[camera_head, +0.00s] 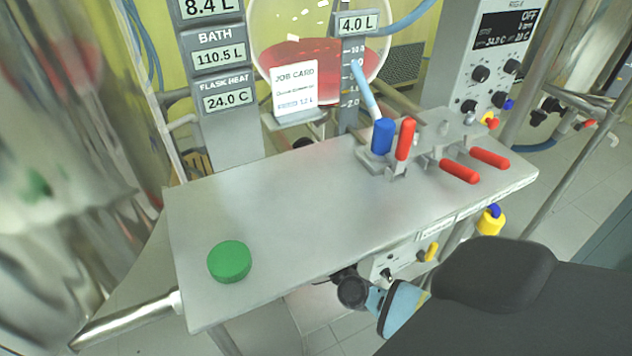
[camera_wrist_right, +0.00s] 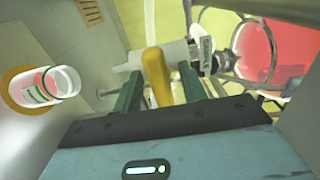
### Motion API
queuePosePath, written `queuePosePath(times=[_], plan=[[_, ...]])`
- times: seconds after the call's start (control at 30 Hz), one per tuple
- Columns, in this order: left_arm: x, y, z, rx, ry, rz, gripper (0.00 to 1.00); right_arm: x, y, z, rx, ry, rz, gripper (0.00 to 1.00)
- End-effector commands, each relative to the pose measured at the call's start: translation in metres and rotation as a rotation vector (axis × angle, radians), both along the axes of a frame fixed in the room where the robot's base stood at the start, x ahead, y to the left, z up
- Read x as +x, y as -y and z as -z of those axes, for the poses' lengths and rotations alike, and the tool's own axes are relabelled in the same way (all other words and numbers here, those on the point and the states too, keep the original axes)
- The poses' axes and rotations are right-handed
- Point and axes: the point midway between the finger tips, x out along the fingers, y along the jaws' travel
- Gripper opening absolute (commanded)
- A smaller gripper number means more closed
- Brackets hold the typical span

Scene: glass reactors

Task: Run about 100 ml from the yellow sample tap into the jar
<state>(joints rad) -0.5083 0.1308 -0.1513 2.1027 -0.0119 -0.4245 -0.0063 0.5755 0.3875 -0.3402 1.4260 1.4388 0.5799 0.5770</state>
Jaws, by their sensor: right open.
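The sample tap's yellow lever (camera_wrist_right: 157,76) stands between the two green fingers of my right gripper (camera_wrist_right: 162,90) in the right wrist view. The fingers are open, one on each side of the lever, and I cannot tell whether either touches it. A white tap body (camera_wrist_right: 180,52) lies behind the lever. The clear glass jar (camera_wrist_right: 62,83), with a white and green label, is at the left of that view by a yellow ring (camera_wrist_right: 22,92). I cannot tell its fill level. In the head view, my right gripper's fingertips are hidden below the bench edge. My left gripper is not in view.
A green cap (camera_head: 230,261) lies on the grey bench (camera_head: 290,210). Red-handled valves (camera_head: 405,140) and a blue knob (camera_head: 382,135) stand at its back right. A flask of red liquid (camera_head: 300,75) is behind, with a job card (camera_head: 295,88) in front. The bench's middle is clear.

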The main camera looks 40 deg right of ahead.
Motion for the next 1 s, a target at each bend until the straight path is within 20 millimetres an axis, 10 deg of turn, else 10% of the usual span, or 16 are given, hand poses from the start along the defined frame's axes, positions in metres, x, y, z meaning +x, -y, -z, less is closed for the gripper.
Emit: queuePosePath(times=[0.33, 0.67, 1.0], plan=[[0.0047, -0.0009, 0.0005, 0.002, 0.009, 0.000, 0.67, 0.0047, 0.0013, 0.0001, -0.001, -0.001, 0.000, 0.42], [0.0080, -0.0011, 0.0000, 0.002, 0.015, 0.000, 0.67, 0.0045, 0.0013, 0.0001, -0.001, -0.001, 0.000, 0.02], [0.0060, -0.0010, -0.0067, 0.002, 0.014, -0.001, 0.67, 0.0044, 0.0013, -0.0009, -0.070, -0.019, 0.000, 0.01]])
